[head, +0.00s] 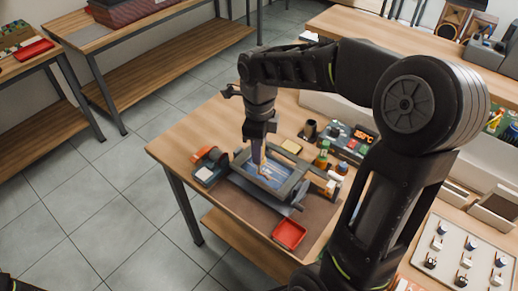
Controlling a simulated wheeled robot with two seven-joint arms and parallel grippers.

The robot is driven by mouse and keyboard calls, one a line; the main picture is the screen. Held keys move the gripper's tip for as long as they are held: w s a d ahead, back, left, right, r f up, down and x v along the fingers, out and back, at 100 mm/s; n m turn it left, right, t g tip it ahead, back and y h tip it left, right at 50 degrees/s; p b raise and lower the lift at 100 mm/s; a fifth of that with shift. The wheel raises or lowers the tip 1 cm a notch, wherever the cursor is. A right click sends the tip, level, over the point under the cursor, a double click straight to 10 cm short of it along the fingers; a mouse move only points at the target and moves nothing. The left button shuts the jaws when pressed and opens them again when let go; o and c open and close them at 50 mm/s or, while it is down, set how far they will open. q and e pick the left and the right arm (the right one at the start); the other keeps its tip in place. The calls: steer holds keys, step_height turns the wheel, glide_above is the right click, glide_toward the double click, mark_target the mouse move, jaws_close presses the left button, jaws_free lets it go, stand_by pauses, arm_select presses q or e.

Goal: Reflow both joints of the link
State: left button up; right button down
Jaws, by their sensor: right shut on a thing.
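My right gripper (258,143) reaches down over the work table from the right arm. It is shut on a slim tool, likely a soldering iron (256,156), which points down with a yellowish part low on it. Below it a blue circuit board (267,175) lies in a grey frame holder (240,183). The tool's lower end is over the board; I cannot tell whether it touches. The link and its two joints are too small to make out. A station with a lit red display (362,136) stands at the back right of the table. My left gripper is not in view.
A red tray (289,234) lies at the table's front. An orange and dark item (210,156) stands left of the holder. A yellow pad (291,146), a green bottle (322,155) and a dark cup (310,129) stand behind it. The table's left corner is clear.

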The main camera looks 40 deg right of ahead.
steer(key=shift+s+f+b, duration=0.1)
steer(key=shift+f+b, duration=0.35)
steer(key=shift+f, duration=0.1)
stand_by(3.5)
steer(key=shift+r+p, duration=1.6)
steer(key=shift+r, duration=0.75)
